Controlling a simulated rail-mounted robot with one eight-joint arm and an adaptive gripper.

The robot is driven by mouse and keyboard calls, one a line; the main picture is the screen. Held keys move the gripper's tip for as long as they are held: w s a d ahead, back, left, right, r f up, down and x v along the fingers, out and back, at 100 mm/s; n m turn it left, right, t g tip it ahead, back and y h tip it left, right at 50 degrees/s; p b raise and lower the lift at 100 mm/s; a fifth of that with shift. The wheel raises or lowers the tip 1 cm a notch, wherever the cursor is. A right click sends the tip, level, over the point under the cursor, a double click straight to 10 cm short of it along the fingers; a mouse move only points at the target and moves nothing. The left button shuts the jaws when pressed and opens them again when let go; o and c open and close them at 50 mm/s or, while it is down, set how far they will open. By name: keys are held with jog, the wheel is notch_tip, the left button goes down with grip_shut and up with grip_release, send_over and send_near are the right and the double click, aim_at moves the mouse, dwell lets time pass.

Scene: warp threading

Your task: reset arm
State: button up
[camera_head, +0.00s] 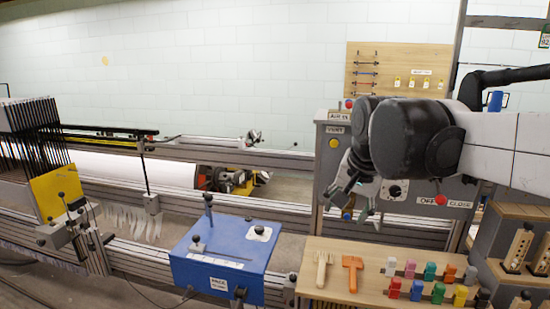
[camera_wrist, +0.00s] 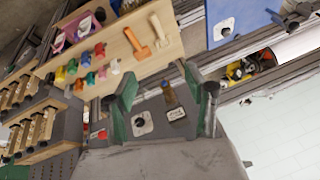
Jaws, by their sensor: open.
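My arm comes in from the right in the head view, with its dark wrist joint in front of the grey control panel (camera_head: 334,182). My gripper (camera_head: 352,200) hangs below that joint and points down, in front of the panel's lower part. In the wrist view my gripper (camera_wrist: 165,108) shows two green-and-grey fingers spread apart with nothing held between them. A panel face with a round dark knob (camera_wrist: 141,123) and a small brownish part (camera_wrist: 170,95) shows behind the gap. Part of the panel is hidden by my arm.
Metal rails (camera_head: 290,212) run across behind. A peg board (camera_head: 375,55) hangs on the wall. Open space lies above the rails.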

jog(key=s+d+f+n+t, duration=0.1)
jog(key=s+d+f+n, duration=0.1)
jog(key=s+f, duration=0.3)
jog(key=s+d+f+n+t, duration=0.1)
jog(key=s+f, duration=0.5)
jog(key=s, duration=0.7)
jog(key=shift+s+d+f+n, duration=0.2)
jog(key=shift+d+n, duration=0.65)
jog(key=shift+n, duration=0.35)
